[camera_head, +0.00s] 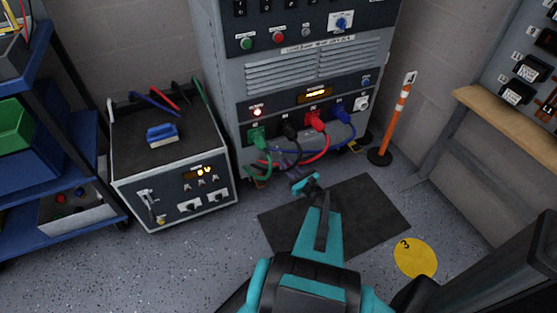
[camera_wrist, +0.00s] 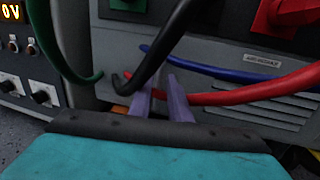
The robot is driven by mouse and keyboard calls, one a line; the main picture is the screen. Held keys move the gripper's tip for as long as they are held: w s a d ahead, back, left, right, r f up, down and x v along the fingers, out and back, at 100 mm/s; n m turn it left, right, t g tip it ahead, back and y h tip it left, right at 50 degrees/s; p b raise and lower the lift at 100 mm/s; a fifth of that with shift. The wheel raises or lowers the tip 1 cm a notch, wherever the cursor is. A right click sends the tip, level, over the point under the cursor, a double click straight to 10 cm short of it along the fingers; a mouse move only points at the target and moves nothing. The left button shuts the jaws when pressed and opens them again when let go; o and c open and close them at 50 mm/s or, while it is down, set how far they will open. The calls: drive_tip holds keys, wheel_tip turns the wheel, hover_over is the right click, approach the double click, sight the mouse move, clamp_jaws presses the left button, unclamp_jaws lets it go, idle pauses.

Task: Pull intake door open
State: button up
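The grey cabinet (camera_head: 310,75) stands at the back, with green, black, red and blue cables plugged low on its front. Below the plugs, a grey lower panel (camera_wrist: 225,75) with a small white label (camera_wrist: 263,60) shows in the wrist view; I take it for the intake door, and it looks closed. In the head view my gripper (camera_head: 289,162) is low among the cables. No handle is clearly visible.
The red cable (camera_wrist: 245,93) and blue cable (camera_wrist: 215,70) cross right of the fingers; the green cable (camera_wrist: 88,60) hangs left. A grey test unit (camera_head: 178,180) stands left of the cabinet. An orange post (camera_head: 395,120) stands right. A dark mat (camera_head: 365,215) covers the floor in front.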

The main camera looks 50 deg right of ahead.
sight(274, 153)
drive_tip(key=shift+w+d+b, duration=0.2)
drive_tip(key=shift+w+d, duration=0.05)
drive_tip(key=shift+w, duration=1)
drive_tip(key=shift+w+d+b, duration=0.15)
drive_tip(key=shift+w+d, duration=0.1)
drive_tip(key=shift+w, duration=1)
clamp_jaws()
drive_tip(key=shift+a, duration=0.3)
drive_tip(key=shift+s+d, duration=0.1)
drive_tip(key=shift+d, duration=0.05)
